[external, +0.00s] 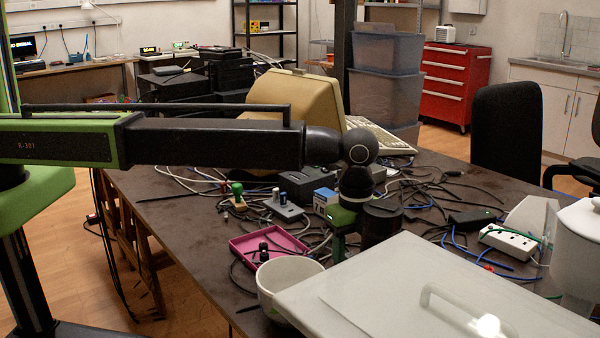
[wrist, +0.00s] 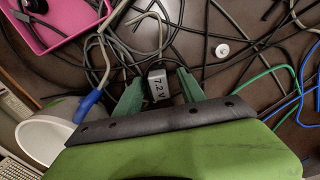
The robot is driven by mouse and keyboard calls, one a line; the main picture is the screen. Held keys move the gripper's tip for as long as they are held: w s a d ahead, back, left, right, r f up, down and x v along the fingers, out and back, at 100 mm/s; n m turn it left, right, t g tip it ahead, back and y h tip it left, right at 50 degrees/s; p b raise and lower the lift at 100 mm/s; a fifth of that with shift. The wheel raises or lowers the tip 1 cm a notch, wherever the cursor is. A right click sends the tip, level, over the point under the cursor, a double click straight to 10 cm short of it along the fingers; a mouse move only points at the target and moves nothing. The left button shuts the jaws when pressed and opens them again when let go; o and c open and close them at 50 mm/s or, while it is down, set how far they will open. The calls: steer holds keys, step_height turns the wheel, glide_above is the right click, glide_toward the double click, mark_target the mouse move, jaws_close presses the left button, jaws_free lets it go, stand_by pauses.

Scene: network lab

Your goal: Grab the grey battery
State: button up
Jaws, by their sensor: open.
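The grey battery (wrist: 157,88), marked 7.2 V, lies among cables on the dark table in the wrist view. My gripper (wrist: 160,80) is open, with one green finger to the left of the battery and one to the right. A small gap shows on each side of it. The lower end of the battery is hidden behind the dark bar of my gripper. In the external view my gripper (external: 339,246) points down over the table, and I cannot make out the battery there.
Loose cables (wrist: 228,62) surround the spot. A pink tray (external: 270,246) and a white bowl (external: 288,283) stand close by on the left. A large pale lid or case (external: 400,300) fills the front. A white power strip (external: 508,241) lies to the right.

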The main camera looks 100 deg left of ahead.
steer(key=shift+f, duration=0.8)
steer(key=shift+r, duration=0.2)
jaws_close()
steer(key=shift+r, duration=0.15)
